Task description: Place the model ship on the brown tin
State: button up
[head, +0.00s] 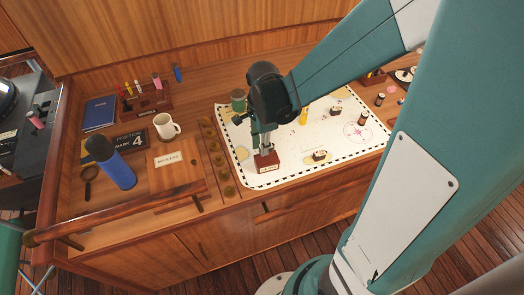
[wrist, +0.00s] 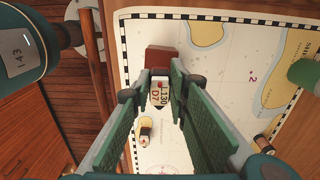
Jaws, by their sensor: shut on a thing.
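My gripper (head: 264,147) is shut on a small grey-white piece with a pointed end and printed markings (wrist: 158,92); I cannot tell for sure that it is the model ship. A red-brown block (head: 265,163) with a pale label is right at the fingertips; it also shows beyond them in the wrist view (wrist: 161,58). Whether the piece and block are joined is unclear. Two small dark-and-white boat-like pieces, one nearer (head: 320,155) and one farther (head: 335,111), lie on the chart. Two small brown cylinders, possibly tins, stand at the right, one nearer (head: 363,118) and one farther (head: 379,99).
The chart (head: 285,181) covers the middle of the wooden desk. A green tin (head: 238,100) stands behind my gripper. A row of round brass pieces (head: 219,160) borders the chart's left. A mug (head: 167,127), wooden box (head: 176,176) and blue flask (head: 117,170) stand farther left.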

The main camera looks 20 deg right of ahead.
jog(key=shift+f, duration=0.15)
jog(key=shift+f, duration=1.95)
jog(key=shift+f, duration=0.2)
jog(key=o, duration=0.8)
jog(key=shift+r, duration=0.3)
jog(key=shift+r, duration=5.9)
